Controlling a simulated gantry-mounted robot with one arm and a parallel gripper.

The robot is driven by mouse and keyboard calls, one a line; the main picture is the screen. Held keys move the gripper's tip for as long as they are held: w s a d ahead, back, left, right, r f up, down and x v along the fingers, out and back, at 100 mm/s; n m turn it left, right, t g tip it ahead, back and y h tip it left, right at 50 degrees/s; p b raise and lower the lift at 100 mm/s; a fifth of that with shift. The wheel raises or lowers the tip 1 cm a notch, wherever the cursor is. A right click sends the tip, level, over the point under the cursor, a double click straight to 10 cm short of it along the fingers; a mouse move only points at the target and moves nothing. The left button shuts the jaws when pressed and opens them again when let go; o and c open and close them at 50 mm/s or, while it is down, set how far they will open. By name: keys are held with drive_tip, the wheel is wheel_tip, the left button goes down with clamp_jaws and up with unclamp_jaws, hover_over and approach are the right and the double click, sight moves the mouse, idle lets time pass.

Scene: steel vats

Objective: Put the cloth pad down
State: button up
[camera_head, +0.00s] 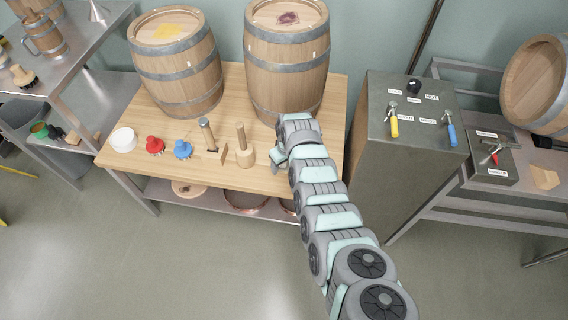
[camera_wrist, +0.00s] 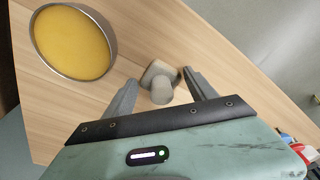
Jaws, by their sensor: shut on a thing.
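The cloth pad (camera_wrist: 160,77) is a small grey-beige bundle with a rounded knob. In the wrist view it sits between the two fingers of my gripper (camera_wrist: 161,88), which is shut on it. The wooden bench top (camera_wrist: 210,45) is behind the pad; I cannot tell whether the pad touches it. In the head view my gripper end is over the right part of the bench (camera_head: 235,188), in front of the right barrel.
A round tin with yellow contents (camera_wrist: 72,42) is left of the pad in the wrist view. In the head view, a wooden mallet (camera_head: 244,152), a blue-topped tool (camera_head: 182,149), a red one (camera_head: 155,145) and two barrels (camera_head: 287,65) (camera_head: 178,65) stand on the bench. A steel cabinet (camera_head: 385,165) stands to the right.

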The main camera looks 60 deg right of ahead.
sight(287, 170)
drive_tip(key=shift+f, duration=0.2)
drive_tip(key=o, duration=1.3)
drive_tip(key=shift+d+r+p, duration=0.1)
drive_tip(key=shift+r+p, duration=0.2)
drive_tip(key=shift+r, duration=0.5)
wheel_tip(287, 170, up, 11)
drive_tip(key=s+a+p, duration=0.1)
drive_tip(key=p, duration=0.1)
drive_tip(key=shift+s+f, duration=0.15)
drive_tip(key=shift+s, duration=0.1)
